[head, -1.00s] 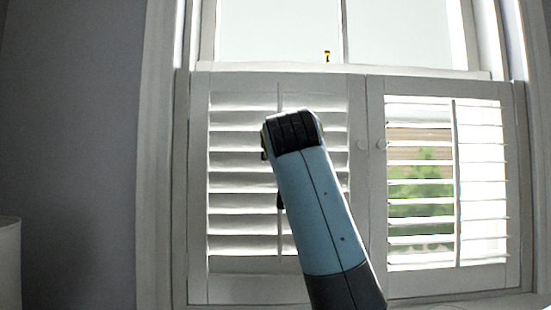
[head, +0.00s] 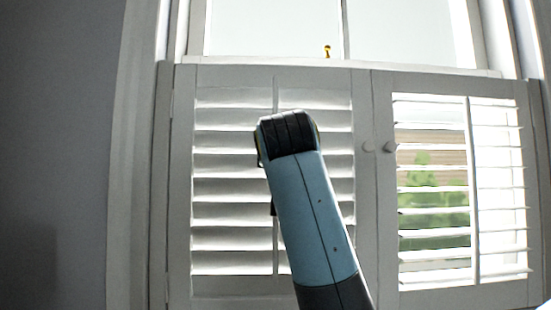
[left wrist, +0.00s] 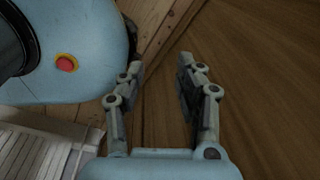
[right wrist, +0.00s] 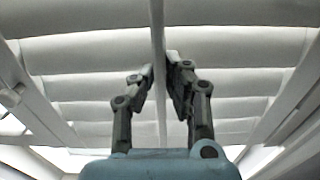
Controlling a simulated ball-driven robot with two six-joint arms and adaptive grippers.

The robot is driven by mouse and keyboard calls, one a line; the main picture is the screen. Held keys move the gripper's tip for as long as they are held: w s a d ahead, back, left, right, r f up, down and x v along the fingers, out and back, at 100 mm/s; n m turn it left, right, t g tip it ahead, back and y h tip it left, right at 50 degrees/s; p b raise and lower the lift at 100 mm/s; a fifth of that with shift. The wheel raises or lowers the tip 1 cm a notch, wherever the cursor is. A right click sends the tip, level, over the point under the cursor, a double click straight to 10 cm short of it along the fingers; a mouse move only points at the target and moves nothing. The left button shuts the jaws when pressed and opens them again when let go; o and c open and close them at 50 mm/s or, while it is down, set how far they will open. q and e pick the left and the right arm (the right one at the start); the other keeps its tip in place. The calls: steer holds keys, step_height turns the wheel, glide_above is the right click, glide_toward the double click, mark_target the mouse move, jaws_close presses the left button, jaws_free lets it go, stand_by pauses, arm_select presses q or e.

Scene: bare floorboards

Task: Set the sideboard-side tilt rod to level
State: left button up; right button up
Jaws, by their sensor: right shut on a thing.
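The left shutter panel (head: 182,200) has a thin vertical tilt rod (head: 275,95) down its middle. Its white slats (head: 230,205) are tilted and look opaque. In the right wrist view, my right gripper (right wrist: 160,72) is shut on the rod (right wrist: 157,28), a finger on each side. In the head view my right arm hides that grip and part of the rod. The right shutter panel (head: 388,265) has its own rod (head: 472,190), and its slats are open to the outside.
Two round knobs (head: 390,147) sit where the panels meet. A small yellow latch (head: 327,51) is on the window above. A grey wall (head: 60,150) is at left. In the left wrist view, white panelling (left wrist: 35,150) is at lower left beside my base.

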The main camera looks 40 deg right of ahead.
jaws_close()
arm_select(q)
steer(key=shift+w+d+f+b, duration=0.2)
steer(key=shift+w+f+b, duration=0.2)
arm_select(e)
step_height(320, 180, down, 3)
arm_select(q)
steer(key=shift+s, duration=0.1)
arm_select(e)
steer(key=o, duration=0.6)
jaws_free()
step_height(320, 180, up, 10)
